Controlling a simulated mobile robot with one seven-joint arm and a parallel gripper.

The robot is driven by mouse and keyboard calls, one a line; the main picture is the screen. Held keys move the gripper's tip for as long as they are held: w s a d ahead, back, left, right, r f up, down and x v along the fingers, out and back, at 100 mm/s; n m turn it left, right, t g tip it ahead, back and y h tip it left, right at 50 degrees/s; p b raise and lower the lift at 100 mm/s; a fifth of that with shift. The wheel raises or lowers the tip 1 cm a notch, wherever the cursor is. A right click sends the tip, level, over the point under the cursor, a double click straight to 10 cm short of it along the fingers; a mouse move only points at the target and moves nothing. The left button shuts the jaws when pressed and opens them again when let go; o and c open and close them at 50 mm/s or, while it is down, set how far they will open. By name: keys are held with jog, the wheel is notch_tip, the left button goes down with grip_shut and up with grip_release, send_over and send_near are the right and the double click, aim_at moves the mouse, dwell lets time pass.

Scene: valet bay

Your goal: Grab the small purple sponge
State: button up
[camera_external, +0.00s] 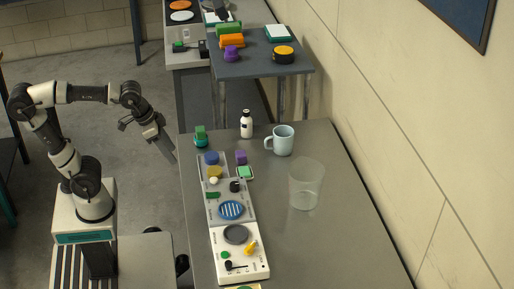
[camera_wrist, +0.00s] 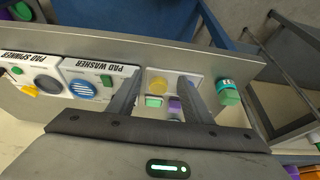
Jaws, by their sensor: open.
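A small purple sponge (camera_external: 240,157) lies on the grey table, beside the blue and yellow round pieces and just behind a green-and-white block. It also shows in the wrist view (camera_wrist: 175,106), between my two fingers as seen from the camera, next to a light green block. A second purple piece (camera_external: 231,53) sits on the dark table at the back. My gripper (camera_external: 171,153) is open and empty, off the left edge of the grey table and apart from the sponge. Its fingers (camera_wrist: 158,84) frame the sponge area in the wrist view.
The pad washer (camera_external: 231,210) and pad spinner (camera_external: 238,250) stand along the table's left side. A green-topped item (camera_external: 201,136), a white bottle (camera_external: 246,124), a pale blue mug (camera_external: 281,141) and a clear cup (camera_external: 306,184) stand around. The table's right side is mostly clear.

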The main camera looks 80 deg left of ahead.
jog(key=w+a+r+g+p, duration=0.1)
jog(key=w+a+r+p, duration=0.1)
jog(key=w+r+p, duration=0.4)
jog(key=g+p, duration=0.4)
jog(key=p, duration=0.4)
send_over(241, 153)
jog(key=f, duration=0.4)
jog(key=f+b, duration=0.1)
jog(key=f, duration=0.7)
jog(key=shift+s+d, duration=0.1)
jog(key=shift+d, duration=0.2)
jog(key=shift+a+f+b, duration=0.2)
jog(key=shift+f+b, duration=0.15)
jog(key=shift+f, duration=2.35)
jog(key=shift+c, duration=0.2)
jog(key=c, duration=0.8)
jog(key=shift+o, duration=0.2)
